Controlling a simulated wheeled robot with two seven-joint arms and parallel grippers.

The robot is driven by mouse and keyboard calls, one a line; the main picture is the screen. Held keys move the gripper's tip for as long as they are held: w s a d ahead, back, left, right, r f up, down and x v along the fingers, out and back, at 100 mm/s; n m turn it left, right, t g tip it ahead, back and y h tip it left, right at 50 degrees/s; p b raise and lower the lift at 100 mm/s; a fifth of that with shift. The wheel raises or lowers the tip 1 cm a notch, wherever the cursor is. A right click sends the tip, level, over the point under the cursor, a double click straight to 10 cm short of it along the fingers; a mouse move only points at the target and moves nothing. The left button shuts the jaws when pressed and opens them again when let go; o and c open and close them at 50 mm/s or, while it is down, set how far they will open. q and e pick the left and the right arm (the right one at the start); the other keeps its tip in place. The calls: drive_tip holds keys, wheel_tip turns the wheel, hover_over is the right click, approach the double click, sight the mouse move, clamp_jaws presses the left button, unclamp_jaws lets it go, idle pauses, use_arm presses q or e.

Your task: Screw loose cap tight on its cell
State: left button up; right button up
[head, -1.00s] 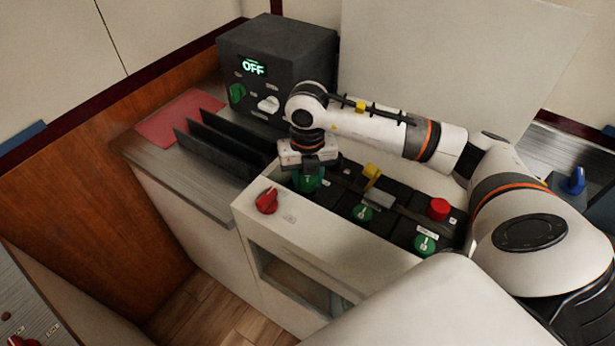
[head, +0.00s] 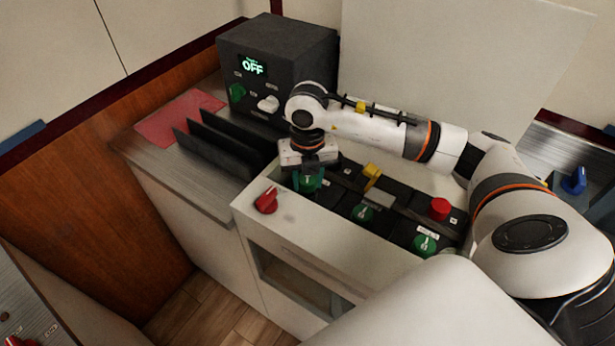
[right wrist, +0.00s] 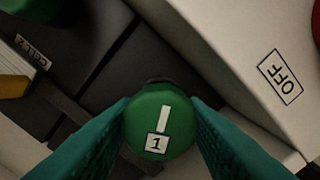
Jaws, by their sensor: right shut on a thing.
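A green round cap with a white bar and the label 1 (right wrist: 158,128) sits on a dark cell in the right wrist view; it also shows in the head view (head: 309,183). My right gripper (right wrist: 161,112) points down over it, its teal fingers shut on the cap's two sides. Two other green caps stand on the dark cell row, a middle one (head: 363,213) and a right one (head: 425,244). Whether the held cap is fully seated cannot be told. My left gripper is not in view.
A red knob (head: 267,199) is on the pale box front near the gripper. A yellow part (head: 372,173) and a red button (head: 440,207) rise from the row.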

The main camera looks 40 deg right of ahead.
sight(307, 178)
drive_tip(key=shift+f+b, duration=0.5)
drive_tip(key=shift+f, duration=0.25)
drive_tip(key=o, duration=1)
wheel_tip(307, 178, up, 12)
